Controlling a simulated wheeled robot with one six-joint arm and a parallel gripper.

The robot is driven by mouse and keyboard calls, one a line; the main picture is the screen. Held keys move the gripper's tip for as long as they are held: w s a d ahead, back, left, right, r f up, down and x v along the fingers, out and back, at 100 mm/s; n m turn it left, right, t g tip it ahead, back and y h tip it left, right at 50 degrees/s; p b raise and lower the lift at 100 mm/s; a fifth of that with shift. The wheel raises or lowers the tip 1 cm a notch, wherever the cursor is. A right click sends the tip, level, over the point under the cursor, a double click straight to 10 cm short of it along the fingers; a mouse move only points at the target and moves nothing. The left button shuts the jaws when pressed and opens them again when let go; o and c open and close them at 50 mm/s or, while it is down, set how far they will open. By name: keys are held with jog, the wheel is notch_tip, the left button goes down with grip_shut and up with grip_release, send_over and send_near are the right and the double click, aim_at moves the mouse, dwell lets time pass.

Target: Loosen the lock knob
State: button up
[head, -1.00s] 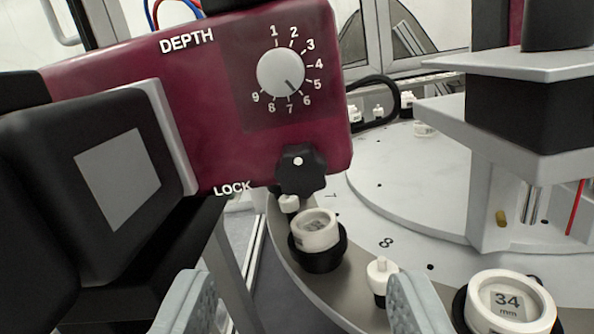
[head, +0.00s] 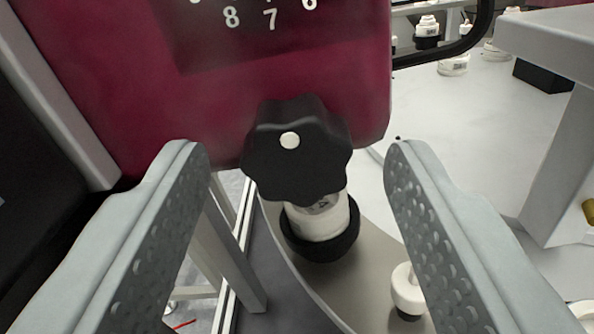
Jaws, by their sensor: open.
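The lock knob is a black lobed star knob (head: 297,165) with a white dot, at the lower edge of the dark red housing (head: 130,75). It is in the middle of the head view. My gripper (head: 292,160) is open, with one grey finger to the left of the knob and one to the right. A gap shows on both sides, and neither finger appears to touch the knob. The LOCK label and the depth dial are out of view; only a few dial numbers show at the top.
A white cap in a black holder (head: 321,225) stands behind and below the knob on the grey turntable rim. A small white peg (head: 407,290) is near the right finger. A grey block (head: 560,140) stands at the right. A black cable (head: 440,55) loops at upper right.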

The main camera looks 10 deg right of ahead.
jog(key=c, duration=1)
jog(key=shift+o, duration=0.2)
jog(key=n, duration=0.3)
jog(key=shift+n, duration=2.2)
